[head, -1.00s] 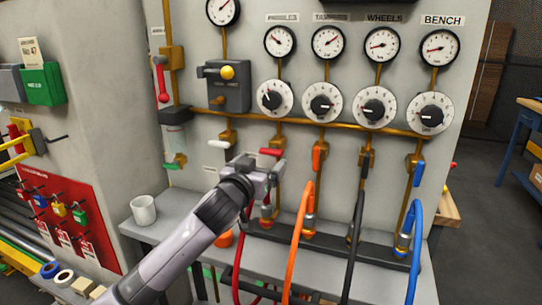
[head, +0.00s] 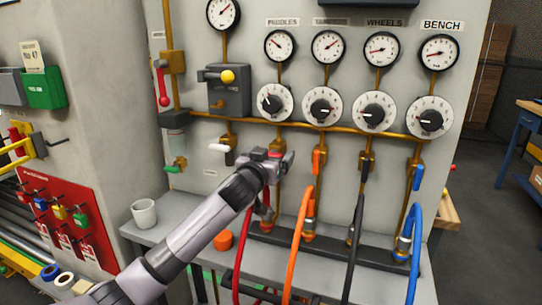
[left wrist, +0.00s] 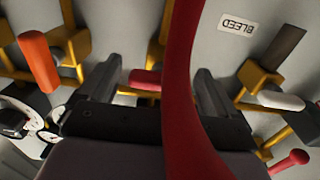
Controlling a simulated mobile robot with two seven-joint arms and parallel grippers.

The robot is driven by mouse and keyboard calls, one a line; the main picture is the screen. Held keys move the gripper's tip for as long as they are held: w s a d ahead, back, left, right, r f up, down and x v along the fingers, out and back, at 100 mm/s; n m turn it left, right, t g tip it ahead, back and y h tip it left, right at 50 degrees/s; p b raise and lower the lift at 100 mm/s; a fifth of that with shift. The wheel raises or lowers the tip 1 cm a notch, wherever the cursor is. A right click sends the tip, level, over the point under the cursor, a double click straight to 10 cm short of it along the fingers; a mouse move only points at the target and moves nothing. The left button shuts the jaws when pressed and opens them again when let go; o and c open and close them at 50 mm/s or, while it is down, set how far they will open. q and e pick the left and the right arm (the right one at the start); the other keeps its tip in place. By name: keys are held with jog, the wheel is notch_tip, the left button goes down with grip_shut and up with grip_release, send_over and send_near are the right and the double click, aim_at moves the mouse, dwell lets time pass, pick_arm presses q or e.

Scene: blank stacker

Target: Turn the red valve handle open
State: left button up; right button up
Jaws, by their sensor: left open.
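The red valve handle (left wrist: 145,79) shows in the left wrist view as a short red bar on a brass fitting, in the space between my fingers. My left gripper (left wrist: 157,72) is open around that space, and contact with the handle cannot be seen. A red hose (left wrist: 183,115) crosses close in front of the wrist camera and hides part of the view. In the head view my left gripper (head: 277,158) is at the leftmost hose valve under the dials and covers most of the handle. My right gripper is not in view.
An orange handle (head: 317,161), a black handle (head: 365,163) and a blue handle (head: 418,177) hang upright to the right, with hoses below. A white bleed handle (head: 219,147) lies to the left. A white cup (head: 144,213) and an orange cap (head: 223,240) stand on the shelf.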

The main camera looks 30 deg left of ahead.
pick_arm(q)
jog(key=c, duration=1.1)
jog(key=shift+o, duration=0.2)
